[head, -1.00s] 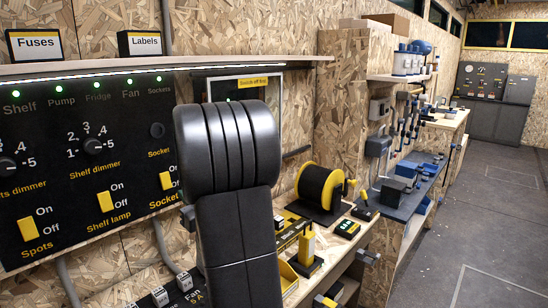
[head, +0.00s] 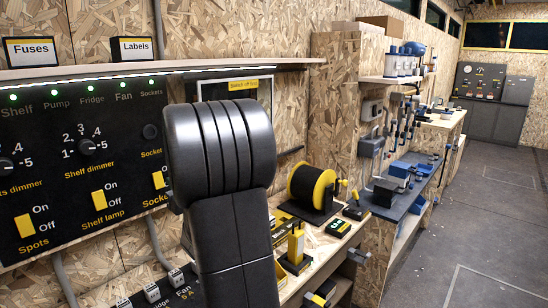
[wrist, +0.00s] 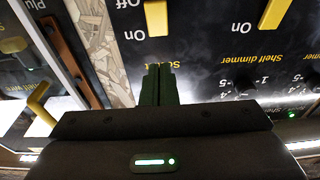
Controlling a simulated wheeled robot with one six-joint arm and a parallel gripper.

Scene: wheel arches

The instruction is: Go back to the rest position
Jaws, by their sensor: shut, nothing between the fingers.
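My gripper (wrist: 160,84) shows in the wrist view with its two dark fingers together and nothing between them. It is in front of the black switch panel (wrist: 215,60), which appears upside down there. The fingertips point at the panel's edge near the socket label. In the head view my dark arm stands upright in the middle and the gripper is hidden. The same panel (head: 60,190) is on the wall at left, with its yellow switches and dimmer knobs.
A shelf (head: 130,70) with Fuses and Labels signs runs above the panel. A cable spool (head: 312,187) and small tools sit on the bench right of my arm. A blue-grey workbench (head: 400,205) stands farther along the wall. The floor (head: 490,220) at right is clear.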

